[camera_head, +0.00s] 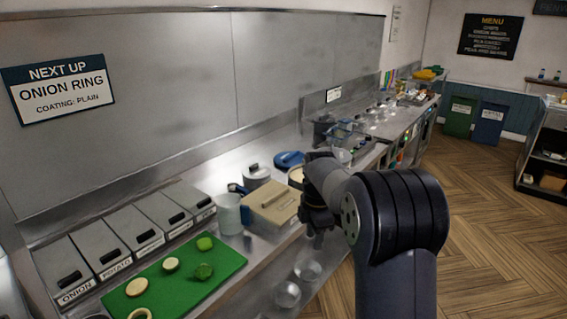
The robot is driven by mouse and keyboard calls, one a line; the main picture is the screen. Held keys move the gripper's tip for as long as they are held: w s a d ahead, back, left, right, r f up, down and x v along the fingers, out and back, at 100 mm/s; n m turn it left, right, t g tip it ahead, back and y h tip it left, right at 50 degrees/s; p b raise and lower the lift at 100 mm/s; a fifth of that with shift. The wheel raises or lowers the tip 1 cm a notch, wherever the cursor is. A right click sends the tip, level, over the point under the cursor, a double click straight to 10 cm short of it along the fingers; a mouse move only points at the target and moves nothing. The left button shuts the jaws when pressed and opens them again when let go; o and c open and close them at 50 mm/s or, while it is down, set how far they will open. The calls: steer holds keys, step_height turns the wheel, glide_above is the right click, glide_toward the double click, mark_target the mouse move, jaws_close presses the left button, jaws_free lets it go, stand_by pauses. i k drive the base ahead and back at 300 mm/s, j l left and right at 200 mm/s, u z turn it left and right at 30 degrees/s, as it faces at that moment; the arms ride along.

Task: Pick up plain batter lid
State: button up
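No label reading plain batter is legible on any lid. A blue lid-like piece (290,158) lies farther back. A round container with cream-coloured contents (295,176) is partly hidden behind my arm. My gripper (318,222) is dark and is near the counter's front edge, right of the beige piece. Its fingers are too small and dark to tell open from shut.
A green cutting board (222,268) with several vegetable pieces lies in front. Lidded grey bins (132,229) line its left side. A pale jug (228,213) stands close left of the beige piece. Clear bowls (307,269) sit below the edge. The wooden floor (490,240) at right is free.

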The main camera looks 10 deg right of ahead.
mark_target(286, 159)
steer(key=i+l+u, duration=0.25)
steer(key=u, duration=0.15)
steer(key=i+l+u, duration=0.3)
steer(key=u, duration=0.15)
steer(key=i+l, duration=0.2)
steer(key=l, duration=0.15)
steer(key=i+l, duration=0.15)
steer(key=l, duration=0.2)
steer(key=i+l+u, duration=0.1)
steer(key=l, duration=0.25)
steer(key=i+l, duration=0.45)
steer(key=l, duration=0.25)
steer(key=i+l+u, duration=0.1)
steer(key=l, duration=0.25)
steer(key=i+l, duration=0.25)
steer(key=l, duration=0.15)
steer(key=i+l, duration=0.15)
steer(key=l, duration=0.2)
steer(key=u, duration=0.05)
